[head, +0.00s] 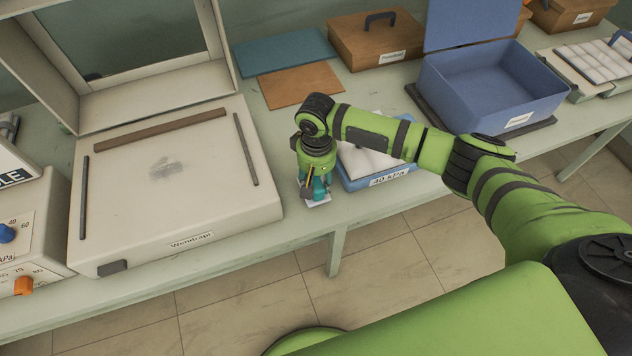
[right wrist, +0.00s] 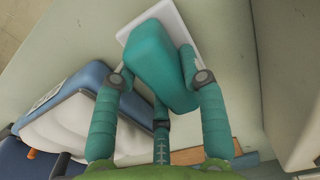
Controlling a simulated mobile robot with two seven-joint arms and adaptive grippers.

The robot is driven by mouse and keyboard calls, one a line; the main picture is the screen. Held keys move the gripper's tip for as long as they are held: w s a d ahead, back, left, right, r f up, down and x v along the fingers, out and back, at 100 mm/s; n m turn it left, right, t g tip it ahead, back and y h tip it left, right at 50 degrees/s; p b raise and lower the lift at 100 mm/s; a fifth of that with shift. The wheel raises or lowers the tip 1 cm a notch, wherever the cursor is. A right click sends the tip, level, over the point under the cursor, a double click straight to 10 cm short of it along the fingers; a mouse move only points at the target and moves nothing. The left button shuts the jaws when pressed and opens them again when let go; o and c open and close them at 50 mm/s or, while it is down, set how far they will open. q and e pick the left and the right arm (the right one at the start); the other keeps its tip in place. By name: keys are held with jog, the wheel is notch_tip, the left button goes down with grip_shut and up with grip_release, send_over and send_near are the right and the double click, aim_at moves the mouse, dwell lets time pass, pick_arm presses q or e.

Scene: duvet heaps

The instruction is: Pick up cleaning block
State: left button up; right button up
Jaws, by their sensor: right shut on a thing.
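The cleaning block is a teal block (right wrist: 158,62) in the right wrist view, with a flat white piece (right wrist: 172,16) at its far side. My right gripper (right wrist: 156,78) has its teal fingers shut around the block's sides. In the head view the same gripper (head: 318,188) points down near the bench's front edge, with the white piece (head: 318,203) just below its fingertips. The fingers mostly hide the block there. I cannot tell whether the block is clear of the white piece. My left gripper is not in view.
A blue tray (head: 384,181) with white padding sits right beside the gripper. A large pale machine (head: 230,215) with a raised lid stands to the left. Behind are an orange-brown board (head: 300,85), a wooden box (head: 375,45) and an open blue box (head: 470,98).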

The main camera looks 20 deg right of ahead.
aim_at(318, 178)
jog(key=r, duration=0.3)
jog(key=shift+s+d, duration=0.1)
jog(key=shift+s, duration=0.25)
jog(key=s+d+r+b, duration=0.1)
jog(key=s+d+r, duration=0.1)
jog(key=s+r, duration=0.4)
jog(key=s, duration=0.4)
jog(key=shift+s+d+r, duration=0.25)
jog(key=shift+s+r, duration=0.05)
jog(key=shift+s, duration=0.05)
